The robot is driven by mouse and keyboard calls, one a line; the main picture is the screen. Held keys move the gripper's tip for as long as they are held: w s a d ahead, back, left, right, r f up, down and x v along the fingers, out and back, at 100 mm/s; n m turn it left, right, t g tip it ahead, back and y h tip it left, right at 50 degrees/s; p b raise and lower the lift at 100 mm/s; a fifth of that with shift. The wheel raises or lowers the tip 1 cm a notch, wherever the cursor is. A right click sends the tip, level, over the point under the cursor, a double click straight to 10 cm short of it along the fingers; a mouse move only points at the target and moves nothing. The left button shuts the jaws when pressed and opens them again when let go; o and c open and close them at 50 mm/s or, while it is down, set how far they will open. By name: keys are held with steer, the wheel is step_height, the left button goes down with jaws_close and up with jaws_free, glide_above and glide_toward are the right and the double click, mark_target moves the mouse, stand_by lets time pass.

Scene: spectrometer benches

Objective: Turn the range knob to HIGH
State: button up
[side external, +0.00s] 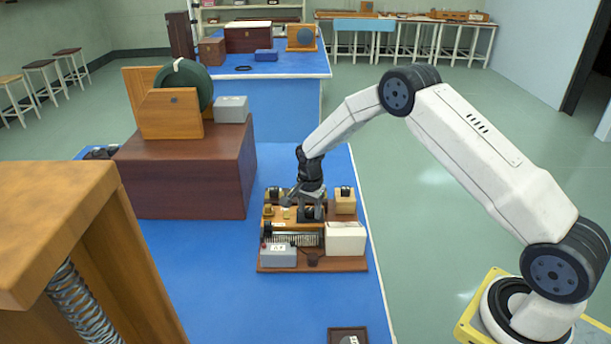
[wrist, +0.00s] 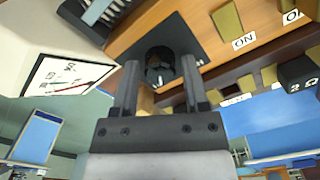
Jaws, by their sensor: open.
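The dark round range knob (wrist: 158,58) sits on a black square plate on a wooden panel in the wrist view. A small pale mark shows on the knob; its setting and any HIGH label cannot be read. My gripper (wrist: 160,66) is open, with one finger toward each side of the knob. I cannot tell whether the fingers touch it. In the side view my gripper (side external: 307,212) points down over the instrument on its wooden base (side external: 345,265), and it partly hides the dark knob area there.
A white meter (wrist: 70,85) with a red needle lies left of the fingers. Brass tabs with ON labels (wrist: 243,41) lie to the right. In the side view, a grey box (side external: 279,256) and a coil (side external: 292,239) share the base. A large brown box (side external: 190,175) stands left.

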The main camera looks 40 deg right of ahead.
jaws_close()
steer(key=n, duration=1.3)
steer(key=shift+n, duration=0.4)
stand_by(0.4)
